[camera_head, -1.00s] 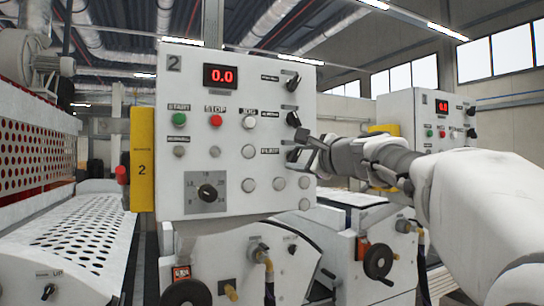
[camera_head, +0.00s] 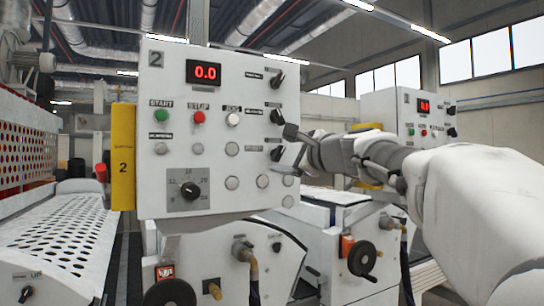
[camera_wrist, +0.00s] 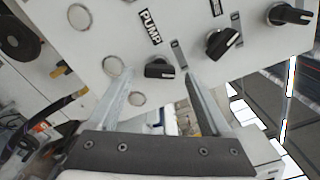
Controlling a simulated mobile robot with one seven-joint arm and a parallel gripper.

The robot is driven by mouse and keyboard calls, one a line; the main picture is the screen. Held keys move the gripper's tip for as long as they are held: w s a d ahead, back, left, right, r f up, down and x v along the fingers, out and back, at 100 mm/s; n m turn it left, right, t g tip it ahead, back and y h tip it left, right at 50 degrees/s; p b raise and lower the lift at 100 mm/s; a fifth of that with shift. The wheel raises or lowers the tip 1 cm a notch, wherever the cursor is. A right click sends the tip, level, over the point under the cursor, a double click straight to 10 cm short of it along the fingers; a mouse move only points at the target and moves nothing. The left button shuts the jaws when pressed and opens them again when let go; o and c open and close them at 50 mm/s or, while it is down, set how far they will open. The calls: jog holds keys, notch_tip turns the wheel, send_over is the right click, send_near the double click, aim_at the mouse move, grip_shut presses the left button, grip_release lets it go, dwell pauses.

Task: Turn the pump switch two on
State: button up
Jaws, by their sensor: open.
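The pump switch is a black rotary knob (camera_head: 277,153) low on the right side of the control panel (camera_head: 165,90) marked 2. My gripper (camera_head: 291,149) is at the panel's right edge, beside this knob, and partly overlaps the panel's lower right. In the wrist view the knob (camera_wrist: 158,69) sits under the PUMP label, with its grip bar lying roughly across the picture. My gripper's fingers (camera_wrist: 158,78) are open, one on each side of the knob, with nothing held. Whether the fingertips touch the panel is unclear.
Two similar black knobs (camera_head: 277,117) and (camera_head: 277,79) sit above it. Round buttons (camera_head: 232,149) are to its left. A red display (camera_head: 204,72) reads 0.0. A second panel (camera_head: 390,110) stands behind at right. A handwheel (camera_head: 362,260) is below.

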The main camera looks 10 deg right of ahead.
jog(key=b+v, duration=0.2)
jog(key=v, duration=1.3)
jog(key=shift+s+b, duration=0.35)
jog(key=shift+b, duration=0.05)
jog(key=shift+d, duration=0.1)
